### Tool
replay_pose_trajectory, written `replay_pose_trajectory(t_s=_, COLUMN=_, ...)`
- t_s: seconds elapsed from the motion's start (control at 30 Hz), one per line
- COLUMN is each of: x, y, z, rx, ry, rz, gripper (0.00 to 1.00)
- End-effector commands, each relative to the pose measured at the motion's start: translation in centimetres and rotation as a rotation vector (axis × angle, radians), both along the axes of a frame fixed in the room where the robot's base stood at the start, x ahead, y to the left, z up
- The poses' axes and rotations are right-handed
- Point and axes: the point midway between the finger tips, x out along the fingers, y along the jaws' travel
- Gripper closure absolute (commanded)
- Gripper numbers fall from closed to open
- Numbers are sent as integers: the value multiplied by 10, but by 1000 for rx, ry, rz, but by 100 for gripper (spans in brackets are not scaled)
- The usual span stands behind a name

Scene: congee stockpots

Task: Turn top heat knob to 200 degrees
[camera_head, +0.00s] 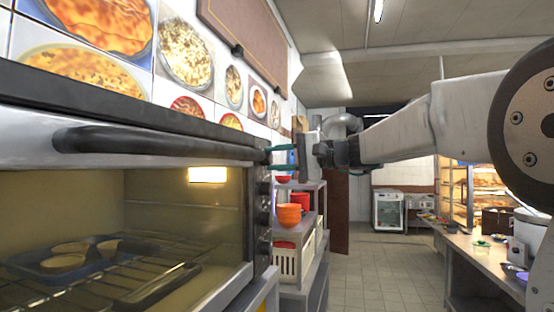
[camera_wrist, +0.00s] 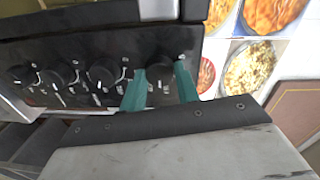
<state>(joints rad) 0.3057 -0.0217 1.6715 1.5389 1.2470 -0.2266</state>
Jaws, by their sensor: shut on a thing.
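The oven's dark control panel (camera_wrist: 80,50) carries a row of black knobs in the wrist view. The top heat knob (camera_wrist: 160,68) is at the right end of that row, nearest the wall pictures. My gripper (camera_wrist: 160,86) has its two teal fingers on either side of this knob, shut on it. In the head view my gripper (camera_head: 282,158) reaches in from the right to the panel's upper end, just past the oven door handle (camera_head: 150,142).
Other knobs (camera_wrist: 103,72) sit beside the gripped one on the panel. The lit oven (camera_head: 190,215) holds a blue tray (camera_head: 30,266) with pastry cups behind its door. A shelf with orange bowls (camera_head: 289,215) stands beyond it. The tiled aisle (camera_head: 385,265) is clear.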

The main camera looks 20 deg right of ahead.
Motion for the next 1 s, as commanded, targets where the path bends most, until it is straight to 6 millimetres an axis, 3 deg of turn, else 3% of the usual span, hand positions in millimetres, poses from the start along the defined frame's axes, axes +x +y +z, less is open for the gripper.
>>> replay_pose_trajectory(t_s=0.5, x=1, y=-1, z=-2, rx=226, ry=315, rz=0, gripper=92)
replay_pose_trajectory(t_s=1.0, x=1, y=-1, z=-2, rx=288, ry=401, rz=-1, gripper=92)
